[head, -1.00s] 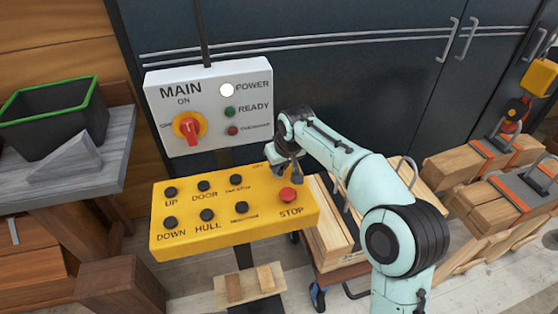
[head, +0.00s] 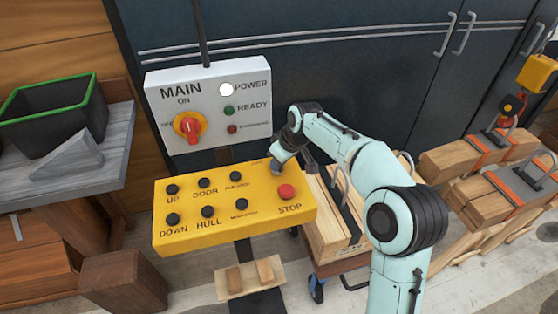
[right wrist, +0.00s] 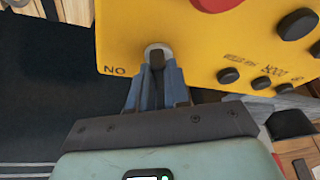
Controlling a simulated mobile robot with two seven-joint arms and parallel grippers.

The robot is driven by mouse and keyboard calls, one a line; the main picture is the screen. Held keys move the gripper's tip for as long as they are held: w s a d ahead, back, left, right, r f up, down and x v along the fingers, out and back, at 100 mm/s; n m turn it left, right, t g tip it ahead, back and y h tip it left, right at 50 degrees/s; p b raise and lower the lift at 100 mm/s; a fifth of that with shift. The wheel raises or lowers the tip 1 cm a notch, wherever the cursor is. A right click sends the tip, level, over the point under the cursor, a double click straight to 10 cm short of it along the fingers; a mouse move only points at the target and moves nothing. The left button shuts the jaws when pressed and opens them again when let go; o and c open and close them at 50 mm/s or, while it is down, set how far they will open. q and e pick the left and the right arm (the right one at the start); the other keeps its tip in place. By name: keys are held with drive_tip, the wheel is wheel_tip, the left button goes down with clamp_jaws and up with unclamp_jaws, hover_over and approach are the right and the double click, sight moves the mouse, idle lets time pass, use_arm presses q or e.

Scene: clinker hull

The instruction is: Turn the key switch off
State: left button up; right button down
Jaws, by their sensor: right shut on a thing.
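The yellow control panel (head: 228,228) has a key switch at its top right corner, mostly hidden by my right gripper (head: 279,168) in the head view. In the right wrist view, my right gripper (right wrist: 158,80) is shut on the dark key (right wrist: 157,60), with a finger on each side. The key sits in a round silver lock (right wrist: 151,47) on the panel. An "ON" label (right wrist: 114,70) shows upside down beside the lock. A small label, likely "OFF" (head: 257,162), is left of the gripper in the head view. My left gripper is out of view.
The red STOP button (head: 286,192) is just below the gripper, and several black buttons fill the panel's left part. A grey MAIN box (head: 208,108) with a red rotary switch (head: 188,127) stands behind. A timber cart (head: 325,225) is to the right.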

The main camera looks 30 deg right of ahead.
drive_tip(key=shift+s+f, duration=0.1)
drive_tip(key=shift+f, duration=0.1)
drive_tip(key=c, duration=1.1)
unclamp_jaws()
drive_tip(key=shift+r, duration=0.1)
drive_tip(key=shift+r, duration=0.2)
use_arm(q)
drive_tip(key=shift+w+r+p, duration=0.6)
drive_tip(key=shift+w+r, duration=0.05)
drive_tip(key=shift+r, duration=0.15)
use_arm(e)
drive_tip(key=v, duration=1.3)
drive_tip(key=shift+f, duration=0.1)
